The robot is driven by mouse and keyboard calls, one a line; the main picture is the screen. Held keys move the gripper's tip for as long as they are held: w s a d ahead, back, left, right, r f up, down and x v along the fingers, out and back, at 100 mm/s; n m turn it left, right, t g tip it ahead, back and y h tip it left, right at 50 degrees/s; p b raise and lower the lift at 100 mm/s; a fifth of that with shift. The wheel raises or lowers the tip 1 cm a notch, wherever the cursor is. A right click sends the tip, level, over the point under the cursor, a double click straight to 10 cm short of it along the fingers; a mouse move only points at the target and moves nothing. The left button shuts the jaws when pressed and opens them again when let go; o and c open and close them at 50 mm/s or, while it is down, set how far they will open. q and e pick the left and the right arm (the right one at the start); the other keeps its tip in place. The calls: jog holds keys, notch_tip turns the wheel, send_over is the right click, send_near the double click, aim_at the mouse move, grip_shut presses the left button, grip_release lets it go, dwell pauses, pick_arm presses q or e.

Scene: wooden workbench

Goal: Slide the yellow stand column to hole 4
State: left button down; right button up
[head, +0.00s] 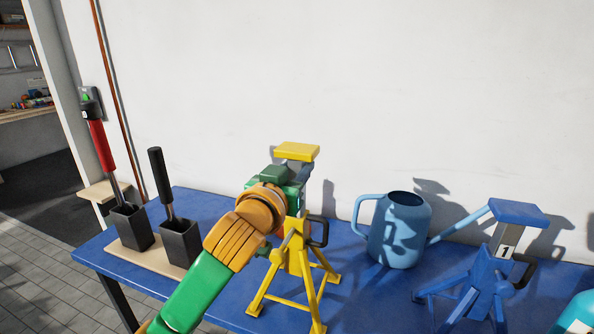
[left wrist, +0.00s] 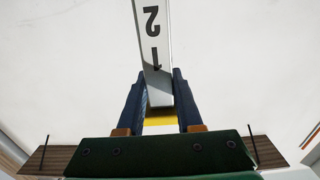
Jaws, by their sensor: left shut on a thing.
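The yellow stand (head: 302,262) stands on splayed legs on the blue bench top, with a flat yellow top plate (head: 297,152) and a black handle (head: 319,232) at its collar. My left gripper (head: 304,174) is at the column, just below the top plate, and hides most of the column in the head view. In the left wrist view, the gripper's dark blue fingers (left wrist: 160,100) are shut on the pale grey column (left wrist: 153,45), which bears the digits 2 and 1. A yellow part (left wrist: 161,121) shows between the fingers. My right gripper is not in view.
A blue watering can (head: 396,228) stands right of the yellow stand. A blue stand (head: 486,275), its column showing 1, is further right. Two dark holders (head: 131,226) with handled tools stand on a wooden board at left. A pale wall rises behind the bench.

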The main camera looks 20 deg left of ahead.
aim_at(296, 149)
pick_arm(q)
notch_tip(296, 149, up, 4)
jog(key=shift+s+f+p, duration=0.1)
jog(key=shift+s+p, duration=0.05)
jog(key=shift+p, duration=0.5)
jog(key=shift+s+r, duration=0.2)
jog(key=shift+r, duration=0.05)
jog(key=shift+f, duration=0.25)
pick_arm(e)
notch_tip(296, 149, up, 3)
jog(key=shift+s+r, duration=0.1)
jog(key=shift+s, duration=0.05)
pick_arm(q)
jog(key=c, duration=0.6)
grip_release()
jog(key=shift+o, duration=0.2)
jog(key=shift+f, duration=0.1)
jog(key=s+b, duration=0.2)
jog(key=s, duration=0.5)
jog(key=shift+s, duration=0.1)
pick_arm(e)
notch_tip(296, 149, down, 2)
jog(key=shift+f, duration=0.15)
